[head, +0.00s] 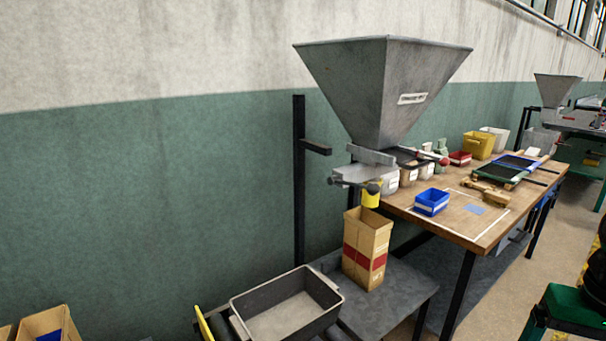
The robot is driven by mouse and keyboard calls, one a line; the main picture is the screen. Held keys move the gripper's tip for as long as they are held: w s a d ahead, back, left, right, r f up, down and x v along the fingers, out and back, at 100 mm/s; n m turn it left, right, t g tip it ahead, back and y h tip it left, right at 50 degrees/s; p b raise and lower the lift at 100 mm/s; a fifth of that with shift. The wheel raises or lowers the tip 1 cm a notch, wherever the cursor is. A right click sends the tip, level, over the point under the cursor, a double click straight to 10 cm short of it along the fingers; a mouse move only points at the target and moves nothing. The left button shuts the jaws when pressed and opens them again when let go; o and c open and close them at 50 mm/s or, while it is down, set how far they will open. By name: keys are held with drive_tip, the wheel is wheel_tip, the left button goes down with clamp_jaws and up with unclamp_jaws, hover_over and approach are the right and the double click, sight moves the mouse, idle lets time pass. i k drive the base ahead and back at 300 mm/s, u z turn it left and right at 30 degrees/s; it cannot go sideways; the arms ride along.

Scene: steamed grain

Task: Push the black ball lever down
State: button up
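A large grey hopper (370,88) with a white label stands above the end of a wooden table. Below its outlet is a grey metal mechanism (362,176). A small black ball (373,188) sits at the front of this mechanism, just above a yellow cylindrical part (370,200). A second small dark knob (332,180) shows at its left end. Which one belongs to the lever is hard to tell at this size. An open cardboard box (366,250) with a red band stands upright under the outlet. My gripper is not in view.
A grey tray (334,307) lies at the front on a low bench (400,300). A black post (299,180) stands left of the hopper. The wooden table (455,222) holds a blue bin (432,202) and other bins. The wall area at left is clear.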

sight(373, 188)
drive_tip(key=z, duration=1)
drive_tip(key=k, duration=0.8)
drive_tip(key=u, duration=0.65)
drive_tip(key=i, duration=1)
drive_tip(key=z, duration=0.05)
